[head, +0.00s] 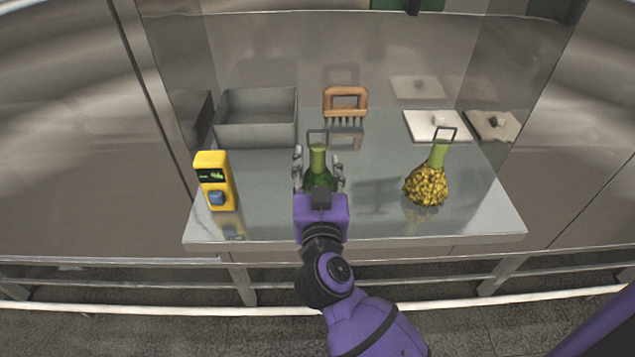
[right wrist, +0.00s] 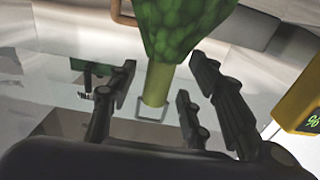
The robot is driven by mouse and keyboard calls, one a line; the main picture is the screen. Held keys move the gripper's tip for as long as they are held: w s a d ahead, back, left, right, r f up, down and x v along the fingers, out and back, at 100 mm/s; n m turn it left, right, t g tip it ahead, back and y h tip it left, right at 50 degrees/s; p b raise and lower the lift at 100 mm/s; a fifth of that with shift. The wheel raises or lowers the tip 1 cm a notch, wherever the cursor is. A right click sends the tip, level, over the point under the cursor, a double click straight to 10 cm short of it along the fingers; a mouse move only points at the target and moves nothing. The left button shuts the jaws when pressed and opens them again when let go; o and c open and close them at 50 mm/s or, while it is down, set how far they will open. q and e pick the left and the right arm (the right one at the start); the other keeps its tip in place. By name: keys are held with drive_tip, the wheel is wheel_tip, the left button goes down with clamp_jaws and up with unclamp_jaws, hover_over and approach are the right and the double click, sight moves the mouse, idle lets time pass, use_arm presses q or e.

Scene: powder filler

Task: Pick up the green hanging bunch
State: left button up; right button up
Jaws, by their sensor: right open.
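The green hanging bunch (head: 318,177) stands on the steel bench, with a light green neck and a thin rectangular loop on top. My right gripper (head: 317,157) is open, with its fingers on either side of the bunch in the head view. The gripper's purple body hides the bunch's lower part there. In the right wrist view the bunch (right wrist: 182,30) appears upside down, its neck and loop between the spread fingers (right wrist: 160,88). I cannot tell whether any finger touches it. My left gripper is not in view.
A yellow device (head: 216,180) stands to the left and a yellow hanging bunch (head: 426,187) to the right. Behind are a grey bin (head: 256,135), a brown-handled brush (head: 345,102) and flat lidded pieces (head: 435,126). Clear panels enclose the bench (head: 375,225).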

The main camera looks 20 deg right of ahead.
drive_tip(key=shift+x, duration=1.15)
clamp_jaws()
drive_tip(key=shift+r, duration=0.1)
